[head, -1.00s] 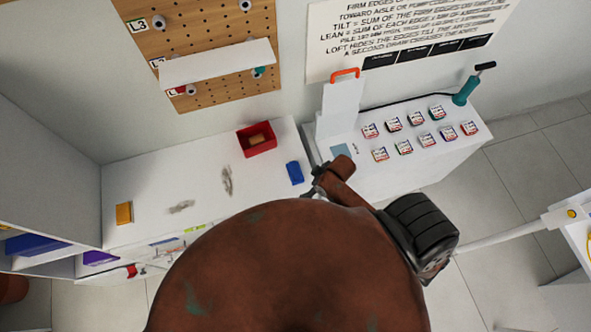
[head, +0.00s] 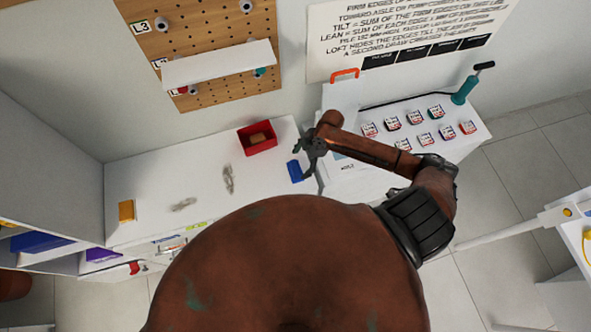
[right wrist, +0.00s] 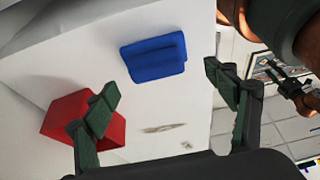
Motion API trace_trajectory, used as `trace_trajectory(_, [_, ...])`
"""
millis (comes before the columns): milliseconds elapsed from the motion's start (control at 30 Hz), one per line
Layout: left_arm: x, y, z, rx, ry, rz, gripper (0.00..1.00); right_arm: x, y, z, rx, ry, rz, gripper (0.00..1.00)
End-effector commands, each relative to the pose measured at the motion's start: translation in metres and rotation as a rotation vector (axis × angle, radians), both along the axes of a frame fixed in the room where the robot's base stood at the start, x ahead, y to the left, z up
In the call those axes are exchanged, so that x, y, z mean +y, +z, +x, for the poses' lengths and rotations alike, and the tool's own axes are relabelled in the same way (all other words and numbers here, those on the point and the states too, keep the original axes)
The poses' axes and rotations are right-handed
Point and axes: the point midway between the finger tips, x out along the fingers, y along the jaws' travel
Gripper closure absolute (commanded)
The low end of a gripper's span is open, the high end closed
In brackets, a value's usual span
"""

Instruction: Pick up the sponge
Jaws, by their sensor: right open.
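A blue folded-looking block (head: 294,171) lies on the white counter top near its right end. It also shows in the right wrist view (right wrist: 154,58), ahead of the fingertips. I cannot tell for sure which of these is the sponge. My right gripper (head: 309,172) is open and empty above the counter, just beside the blue block in the head view. Its two fingers are spread in the right wrist view (right wrist: 164,85).
The red tray (head: 246,146) stands at the counter's back; its wall is behind one finger in the right wrist view (right wrist: 62,116). Grey smudges (head: 228,179) mark the otherwise clear middle. A white stand with an orange handle (head: 345,73) and several small labelled packs (head: 416,118) are to the right.

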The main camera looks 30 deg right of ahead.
Motion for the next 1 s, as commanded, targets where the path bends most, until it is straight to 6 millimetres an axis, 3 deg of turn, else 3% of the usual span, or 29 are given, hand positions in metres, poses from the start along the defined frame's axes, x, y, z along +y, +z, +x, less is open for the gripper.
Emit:
trace_trajectory(400, [0.001,0.013,0.001,-0.001,-0.001,0.001,0.6,0.02,-0.045,0.01,-0.001,-0.002,-0.001,0.22])
trace_trajectory(667, [0.002,0.013,0.001,-0.001,-0.001,0.002,0.6,0.021,-0.047,0.01,-0.002,-0.001,-0.001,0.22])
trace_trajectory(1000, [0.002,0.013,0.001,-0.001,-0.001,0.002,0.6,0.021,-0.046,0.01,-0.002,-0.002,-0.002,0.46])
